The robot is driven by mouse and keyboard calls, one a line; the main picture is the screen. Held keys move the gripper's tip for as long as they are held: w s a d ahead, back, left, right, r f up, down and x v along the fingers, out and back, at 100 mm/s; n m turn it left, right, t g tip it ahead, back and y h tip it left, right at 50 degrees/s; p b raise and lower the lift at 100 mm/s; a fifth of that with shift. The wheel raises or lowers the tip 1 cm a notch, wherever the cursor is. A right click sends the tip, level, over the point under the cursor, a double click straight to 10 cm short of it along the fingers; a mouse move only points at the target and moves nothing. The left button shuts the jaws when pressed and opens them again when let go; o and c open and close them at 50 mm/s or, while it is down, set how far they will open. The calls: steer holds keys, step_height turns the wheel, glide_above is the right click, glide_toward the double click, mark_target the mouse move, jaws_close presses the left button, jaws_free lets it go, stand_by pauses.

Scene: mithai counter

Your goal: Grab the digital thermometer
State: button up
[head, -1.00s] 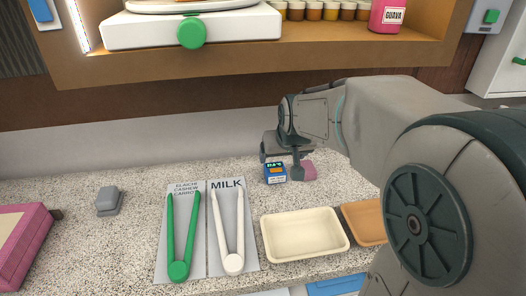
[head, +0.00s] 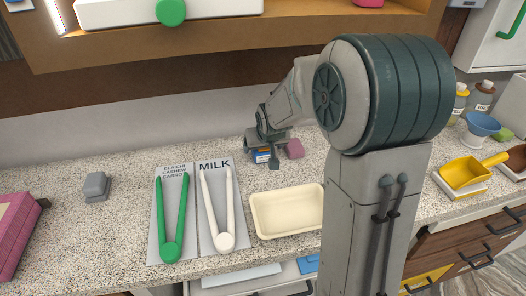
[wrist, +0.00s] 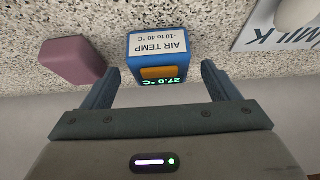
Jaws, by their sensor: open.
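The digital thermometer (wrist: 158,57) is a small blue box with a white "AIR TEMP" label and a lit display reading 27.0 °C. It stands on the speckled counter. In the head view the thermometer (head: 261,156) is partly hidden behind my gripper (head: 268,150). In the wrist view my gripper (wrist: 158,85) is open, with one finger toward each side of the thermometer. The thermometer shows in the gap between the fingers, mostly beyond their tips. I cannot tell whether either finger touches it.
A pink block (wrist: 73,62) sits close beside the thermometer, near one finger. A cream tray (head: 288,232), white tongs (head: 224,241) and green tongs (head: 172,250) lie nearer the front edge. A grey block (head: 96,185) stands at left. A shelf overhangs the back.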

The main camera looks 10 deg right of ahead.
steer(key=shift+x, duration=1.25)
steer(key=shift+s, duration=0.1)
steer(key=c, duration=1.1)
steer(key=shift+r, duration=0.15)
